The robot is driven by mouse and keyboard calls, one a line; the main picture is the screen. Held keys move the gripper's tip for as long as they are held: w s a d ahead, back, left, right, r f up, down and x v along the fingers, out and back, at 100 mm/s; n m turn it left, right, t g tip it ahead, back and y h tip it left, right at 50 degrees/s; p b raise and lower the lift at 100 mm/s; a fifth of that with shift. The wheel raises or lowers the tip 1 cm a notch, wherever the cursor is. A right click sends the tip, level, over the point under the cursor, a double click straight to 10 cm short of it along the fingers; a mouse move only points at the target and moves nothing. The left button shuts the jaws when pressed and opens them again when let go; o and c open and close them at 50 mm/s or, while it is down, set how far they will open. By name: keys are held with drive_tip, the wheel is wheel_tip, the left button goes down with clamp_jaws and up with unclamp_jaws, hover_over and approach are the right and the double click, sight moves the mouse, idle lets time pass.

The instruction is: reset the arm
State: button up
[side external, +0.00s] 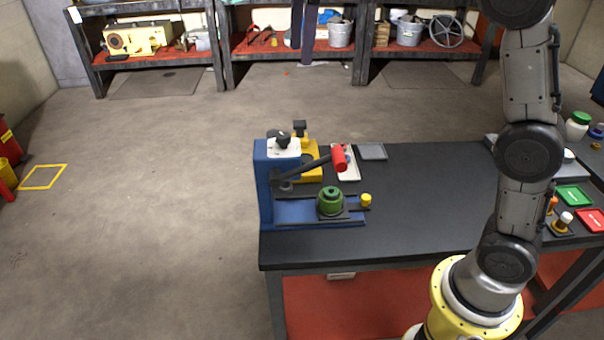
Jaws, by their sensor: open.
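My arm rises at the right and leaves the picture at the top. Two dark fingers of my gripper (302,55) hang in at the top middle, apart and with nothing seen between them. The rest of the gripper is out of view. It is high above the black workbench (430,200) and clear of everything on it. A blue press-like fixture (265,185) stands at the bench's left end, with a red-handled lever (340,158). A green round part (331,202), perhaps a motor, sits on its base beside a small yellow knob (366,200).
Green (575,196) and red (591,219) trays lie at the right. The bench middle is clear. Shelves with buckets line the back wall.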

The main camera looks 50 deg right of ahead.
drive_tip(key=s+d+m+t, duration=0.2)
drive_tip(key=s+m, duration=0.1)
drive_tip(key=s, duration=1.3)
drive_tip(key=s+f+m+t, duration=0.1)
drive_tip(key=s+f+m, duration=0.3)
drive_tip(key=f, duration=0.4)
drive_tip(key=s+f+m+t, duration=0.1)
drive_tip(key=s+f+m, duration=0.3)
drive_tip(key=f, duration=0.4)
drive_tip(key=shift+s+d+m+t, duration=0.3)
drive_tip(key=shift+s+d, duration=0.1)
drive_tip(key=shift+s, duration=0.15)
